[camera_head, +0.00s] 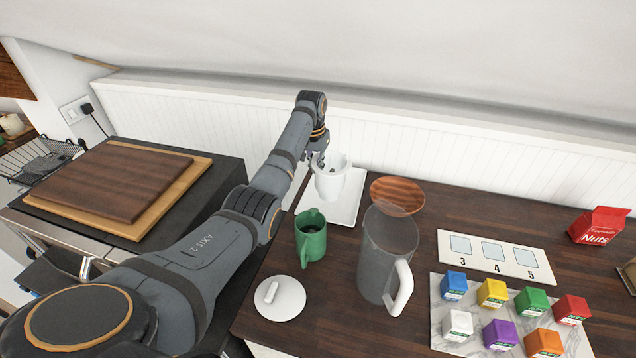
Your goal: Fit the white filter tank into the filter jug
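The white filter tank (332,184) stands upright on a square white tray at the back of the counter. My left gripper (320,160) reaches down to the tank's left rim from behind the arm's last joint. Its fingers are small and partly hidden there, so I cannot tell whether they grip the rim. The filter jug (378,262) is a tall, see-through grey vessel with a white handle, standing upright to the right and nearer. No tank shows inside it. A round white lid (280,302) with a bar handle lies left of the jug. My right gripper is out of view.
A green mug (309,238) stands between the arm and the jug, in front of the white tray (349,204). A round wooden board (398,193) lies behind the jug. A number card (494,258) and several coloured boxes on a marble board (449,318) fill the right side.

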